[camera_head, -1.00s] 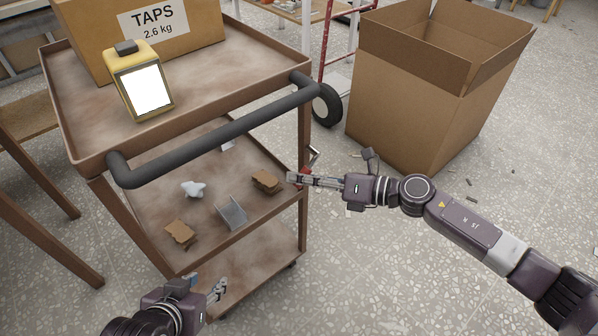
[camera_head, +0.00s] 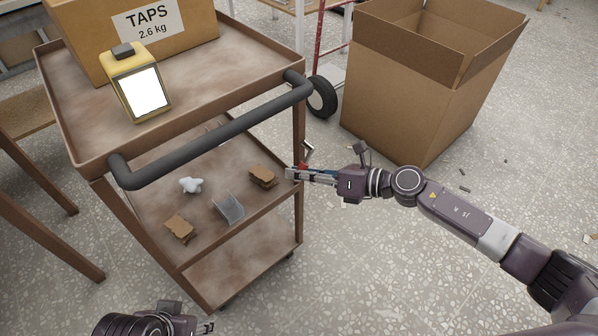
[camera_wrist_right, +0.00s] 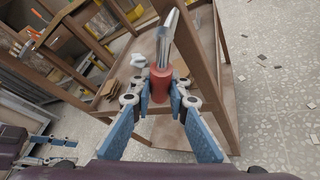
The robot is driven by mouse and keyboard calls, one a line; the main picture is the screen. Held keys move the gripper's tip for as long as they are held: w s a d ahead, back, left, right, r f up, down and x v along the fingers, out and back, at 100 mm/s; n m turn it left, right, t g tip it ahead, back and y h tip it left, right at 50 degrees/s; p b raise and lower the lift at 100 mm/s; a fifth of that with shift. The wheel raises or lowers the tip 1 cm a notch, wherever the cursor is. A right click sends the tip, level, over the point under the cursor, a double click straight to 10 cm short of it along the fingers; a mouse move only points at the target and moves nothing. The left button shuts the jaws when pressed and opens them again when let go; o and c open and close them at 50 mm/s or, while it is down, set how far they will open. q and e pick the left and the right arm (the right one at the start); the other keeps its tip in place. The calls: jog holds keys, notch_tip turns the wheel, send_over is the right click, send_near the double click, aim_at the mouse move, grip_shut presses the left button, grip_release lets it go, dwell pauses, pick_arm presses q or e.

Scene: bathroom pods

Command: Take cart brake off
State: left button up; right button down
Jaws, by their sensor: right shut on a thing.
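The brown cart (camera_head: 84,158) stands at the left with a dark push handle (camera_head: 215,134). The brake lever, a silver bar (camera_head: 308,152) on a red cylindrical part (camera_wrist_right: 160,76), is at the cart's near right post. My right gripper (camera_head: 294,173) is shut on the red part, its fingers on both sides of it in the right wrist view (camera_wrist_right: 160,92). The silver bar (camera_wrist_right: 167,40) sticks up beyond the fingers there. My left gripper (camera_head: 204,328) is low at the bottom edge, away from the cart, mostly cut off; its opening is unclear.
A yellow lantern (camera_head: 119,63) and a cardboard TAPS box (camera_head: 190,35) stand on the top shelf. Small items, including a grey bracket (camera_head: 229,208), lie on the middle shelf. A large open carton (camera_head: 400,105) stands right of the cart. Speckled floor (camera_head: 380,270) is clear in front.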

jog(key=c, duration=1.8)
grip_release()
jog(key=v, duration=1.2)
